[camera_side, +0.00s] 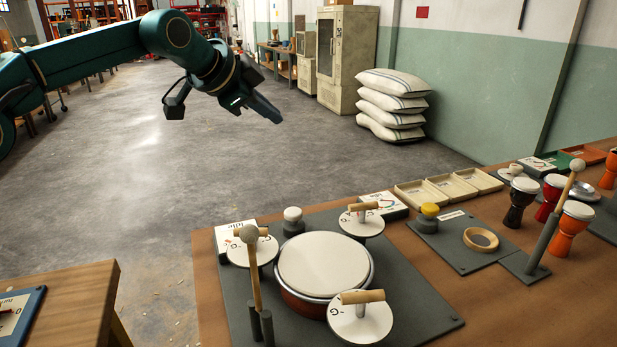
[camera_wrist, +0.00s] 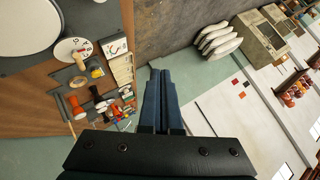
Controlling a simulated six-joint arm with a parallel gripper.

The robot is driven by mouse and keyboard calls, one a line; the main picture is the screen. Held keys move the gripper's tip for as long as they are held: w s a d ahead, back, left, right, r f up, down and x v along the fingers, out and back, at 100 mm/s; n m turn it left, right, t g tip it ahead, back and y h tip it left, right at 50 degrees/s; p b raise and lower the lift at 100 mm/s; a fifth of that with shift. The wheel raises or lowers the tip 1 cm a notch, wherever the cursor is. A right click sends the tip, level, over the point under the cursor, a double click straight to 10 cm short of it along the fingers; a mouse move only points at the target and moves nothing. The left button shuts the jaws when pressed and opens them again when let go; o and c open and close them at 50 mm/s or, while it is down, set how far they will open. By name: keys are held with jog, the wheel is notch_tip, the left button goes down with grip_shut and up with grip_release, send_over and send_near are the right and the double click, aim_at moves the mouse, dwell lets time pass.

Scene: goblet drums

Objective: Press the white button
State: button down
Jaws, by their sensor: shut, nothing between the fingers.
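The white button (camera_side: 292,214) is a small white knob on a dark base. It stands at the back edge of the dark board (camera_side: 415,318), behind the large drum (camera_side: 325,263). My gripper (camera_side: 275,114) is in the air above and behind the table, well apart from the button. Its fingers are together and empty, pointing down to the right. In the wrist view my gripper (camera_wrist: 161,76) shows its two blue fingers side by side. I cannot make out the white button surely in the wrist view.
White discs with wooden handles (camera_side: 362,318) surround the drum, and a mallet (camera_side: 252,265) stands at its left. A yellow button (camera_side: 430,210), a wooden ring (camera_side: 481,239), trays (camera_side: 452,187) and goblet drums (camera_side: 520,202) lie to the right. Air above the board is free.

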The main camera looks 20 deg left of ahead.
jog(key=g, duration=0.1)
send_over(289, 214)
notch_tip(289, 214, down, 8)
jog(key=shift+f, duration=0.1)
jog(key=shift+a+f, duration=0.1)
jog(key=shift+f, duration=4.3)
jog(key=shift+f, duration=0.1)
jog(key=shift+f, duration=0.35)
